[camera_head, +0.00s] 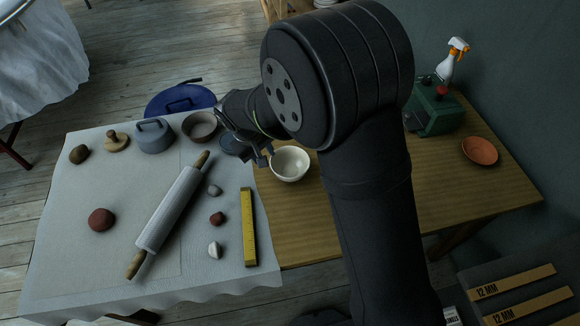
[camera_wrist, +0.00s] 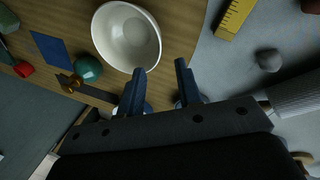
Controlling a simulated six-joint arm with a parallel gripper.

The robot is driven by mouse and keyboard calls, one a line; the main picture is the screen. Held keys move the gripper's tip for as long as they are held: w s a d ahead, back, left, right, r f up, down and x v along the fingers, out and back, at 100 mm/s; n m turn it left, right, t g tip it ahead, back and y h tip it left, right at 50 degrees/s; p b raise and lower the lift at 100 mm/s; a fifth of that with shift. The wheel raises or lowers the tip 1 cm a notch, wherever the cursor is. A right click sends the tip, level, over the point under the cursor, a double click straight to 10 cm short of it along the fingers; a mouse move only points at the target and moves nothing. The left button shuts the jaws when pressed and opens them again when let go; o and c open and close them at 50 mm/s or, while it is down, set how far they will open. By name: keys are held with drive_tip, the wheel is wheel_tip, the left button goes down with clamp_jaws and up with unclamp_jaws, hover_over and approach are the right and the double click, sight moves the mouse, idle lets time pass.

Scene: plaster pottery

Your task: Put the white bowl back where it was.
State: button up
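The white bowl (camera_head: 290,163) stands upright and empty on the bare wooden table, just right of the cloth edge. In the wrist view the white bowl (camera_wrist: 127,38) is at the upper left, with its inside showing. My gripper (camera_head: 262,154) is low at the bowl's left side in the head view. In the wrist view my gripper (camera_wrist: 160,67) has its two fingers apart with nothing between them. The left finger's tip is close to the bowl's rim; I cannot tell whether it touches.
A brown-grey bowl (camera_head: 200,127), a grey lidded pot (camera_head: 154,136), a rolling pin (camera_head: 170,212), a yellow ruler (camera_head: 248,227) and several lumps lie on the cloth (camera_head: 75,260). A terracotta dish (camera_head: 480,150) and green box (camera_head: 432,110) stand right. Bare wood (camera_head: 290,235) lies in front of the bowl.

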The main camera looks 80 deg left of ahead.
sight(272, 168)
drive_tip(key=x, duration=0.4)
drive_tip(key=shift+f, duration=0.15)
drive_tip(key=shift+w+d+x, duration=0.1)
drive_tip(key=shift+d+x, duration=0.05)
drive_tip(key=shift+x, duration=0.75)
drive_tip(key=shift+w+d+x, duration=0.1)
drive_tip(key=shift+x, duration=0.8)
drive_tip(key=shift+w+d+x, duration=0.1)
drive_tip(key=shift+d+x, duration=0.05)
drive_tip(key=shift+x, duration=0.75)
clamp_jaws()
